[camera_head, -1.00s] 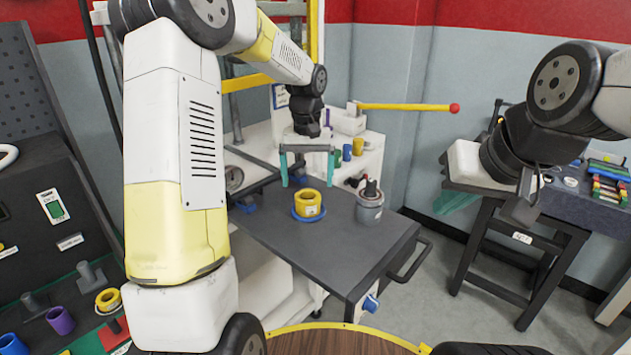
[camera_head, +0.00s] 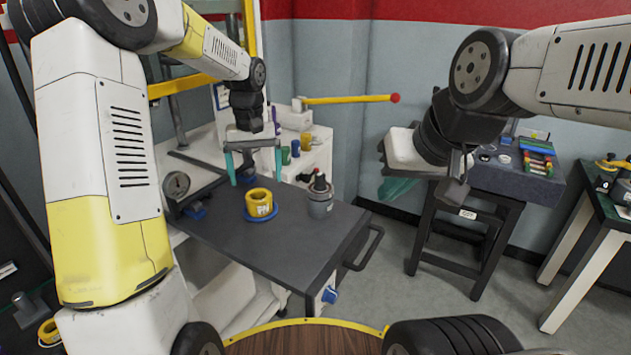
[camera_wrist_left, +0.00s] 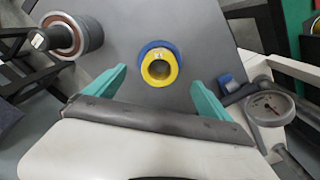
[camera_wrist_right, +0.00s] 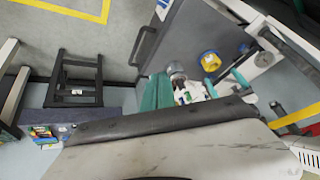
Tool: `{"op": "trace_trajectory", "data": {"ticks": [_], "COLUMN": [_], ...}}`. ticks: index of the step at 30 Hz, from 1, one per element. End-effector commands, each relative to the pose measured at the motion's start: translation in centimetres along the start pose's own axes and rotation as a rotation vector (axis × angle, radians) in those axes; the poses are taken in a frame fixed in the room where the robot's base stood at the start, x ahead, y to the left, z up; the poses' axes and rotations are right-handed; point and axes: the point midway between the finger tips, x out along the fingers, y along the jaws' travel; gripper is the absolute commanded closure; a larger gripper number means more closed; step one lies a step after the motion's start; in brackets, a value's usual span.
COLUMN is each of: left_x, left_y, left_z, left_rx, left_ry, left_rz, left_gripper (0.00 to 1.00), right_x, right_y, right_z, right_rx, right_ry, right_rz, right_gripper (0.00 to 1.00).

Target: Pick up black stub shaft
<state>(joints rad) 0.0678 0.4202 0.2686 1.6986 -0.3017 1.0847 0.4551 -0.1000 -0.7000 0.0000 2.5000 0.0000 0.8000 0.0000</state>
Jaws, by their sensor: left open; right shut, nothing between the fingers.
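My right gripper (camera_head: 394,188) is shut and empty, right of the bench.
A yellow ring part (camera_head: 259,203) sits on a blue ring on the bench top (camera_head: 250,250). A round gauge (camera_head: 177,185) is at the bench's left. A black stand (camera_head: 468,235) and a table (camera_head: 600,235) are at the right. Floor between is clear.

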Motion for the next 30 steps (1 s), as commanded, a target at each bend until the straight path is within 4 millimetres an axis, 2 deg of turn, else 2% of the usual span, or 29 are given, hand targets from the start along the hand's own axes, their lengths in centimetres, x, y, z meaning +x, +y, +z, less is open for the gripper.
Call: {"op": "trace_trajectory", "data": {"ticks": [10,14,17,18,20,24,30], "left_x": [0.0,-0.4,-2.1,-3.1,-4.7,-8.3,-11.3], "left_y": [0.0,-0.1,-0.4,-0.7,-1.2,-2.4,-4.1], "left_z": [0.0,0.3,1.4,2.2,3.8,8.3,15.2], "left_rx": [0.0,0.003,0.017,0.025,0.038,0.075,0.116], "left_ry": [0.0,0.008,0.038,0.057,0.089,0.18,0.312], "left_rz": [0.0,0.001,0.005,0.008,0.015,0.04,0.094], "left_gripper": [0.07,0.07,0.07,0.07,0.07,0.07,0.07], "right_x": [0.0,0.1,0.4,0.6,1.2,3.3,7.9], "right_y": [0.0,0.0,-0.2,-0.3,-0.5,-1.2,-2.8], "right_z": [0.0,-0.3,-1.6,-2.4,-4.0,-7.9,-12.9], "right_rx": [0.0,-0.002,-0.008,-0.012,-0.021,-0.043,-0.079], "right_ry": [0.0,-0.006,-0.03,-0.047,-0.077,-0.155,-0.262], "right_rz": [0.0,-0.001,-0.003,-0.004,-0.004,0.003,0.032], "right_gripper": [1.0,0.76,0.57,0.5,0.5,0.5,0.5]}}
